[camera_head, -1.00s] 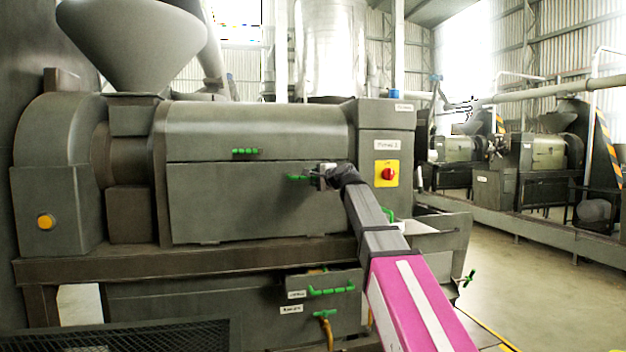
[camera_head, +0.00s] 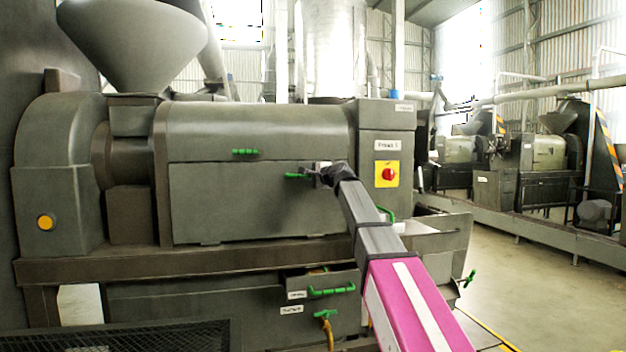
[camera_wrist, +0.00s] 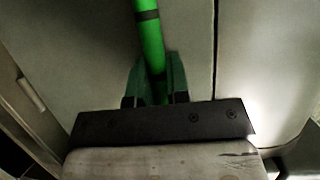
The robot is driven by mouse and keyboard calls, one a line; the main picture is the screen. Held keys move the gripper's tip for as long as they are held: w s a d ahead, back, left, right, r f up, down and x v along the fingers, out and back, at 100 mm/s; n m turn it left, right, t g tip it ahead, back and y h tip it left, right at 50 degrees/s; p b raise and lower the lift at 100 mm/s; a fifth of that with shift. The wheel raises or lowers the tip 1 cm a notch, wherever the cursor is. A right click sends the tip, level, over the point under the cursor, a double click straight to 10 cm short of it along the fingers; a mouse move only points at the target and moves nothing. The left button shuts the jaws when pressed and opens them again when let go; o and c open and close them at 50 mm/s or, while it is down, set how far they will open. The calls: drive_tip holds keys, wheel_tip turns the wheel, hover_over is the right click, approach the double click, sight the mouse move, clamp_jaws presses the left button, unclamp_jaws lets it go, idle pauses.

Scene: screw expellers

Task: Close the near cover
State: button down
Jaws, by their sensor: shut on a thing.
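The near cover (camera_head: 240,205) is the flat grey front panel of the press. It stands upright and looks about flush with the casing around it; a small gap cannot be told. Its green bar handle (camera_head: 297,176) is near its upper right. My gripper (camera_head: 314,176) is at the right end of this handle. In the wrist view, my gripper (camera_wrist: 155,88) has a finger on each side of the green handle (camera_wrist: 149,35) and is shut on it. The grey cover surface (camera_wrist: 80,60) lies close behind. A curved upper cover (camera_head: 250,125) with its own green handle (camera_head: 245,152) sits above.
A control box with a red knob (camera_head: 389,174) stands just right of my gripper. Below are a ledge (camera_head: 180,262) and a partly open drawer with a green handle (camera_head: 331,291). A grey hopper (camera_head: 130,45) is on top. Open floor (camera_head: 540,290) lies at right.

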drive_tip(key=shift+w+r, duration=0.1)
drive_tip(key=shift+w, duration=0.1)
drive_tip(key=c, duration=1.1)
unclamp_jaws()
drive_tip(key=f+v, duration=0.1)
drive_tip(key=v, duration=0.9)
drive_tip(key=shift+s+d+r, duration=0.2)
drive_tip(key=shift+s+r, duration=0.1)
drive_tip(key=shift+r, duration=0.2)
